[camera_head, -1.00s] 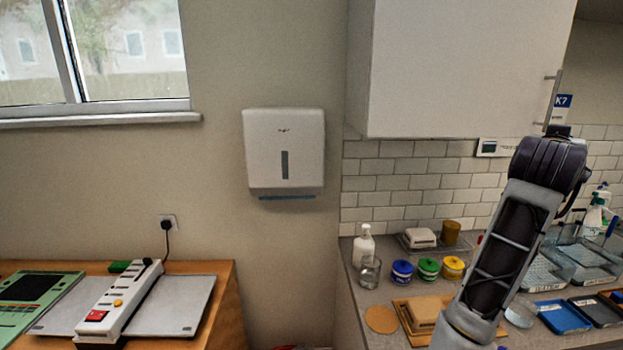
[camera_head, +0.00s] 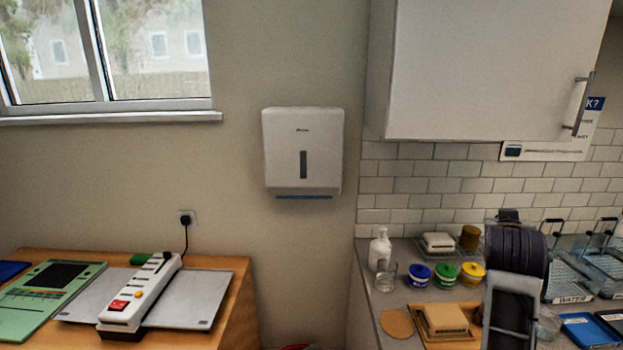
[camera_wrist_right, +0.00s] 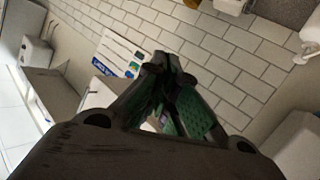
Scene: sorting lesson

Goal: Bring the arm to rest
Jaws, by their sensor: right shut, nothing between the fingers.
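My right arm (camera_head: 512,290) stands at the lower right of the head view, in front of the counter. Its gripper does not show in that view. In the right wrist view my right gripper (camera_wrist_right: 170,65) is shut, its dark fingers with green inner sides meeting at the tips. Nothing shows between them. White wall tiles lie behind the fingers. My left arm and gripper are not in view.
The counter (camera_head: 385,330) holds a soap bottle (camera_head: 380,249), a glass, lidded jars (camera_head: 445,274), a wooden tray and blue trays (camera_head: 588,331). A cupboard (camera_head: 490,70) hangs above.

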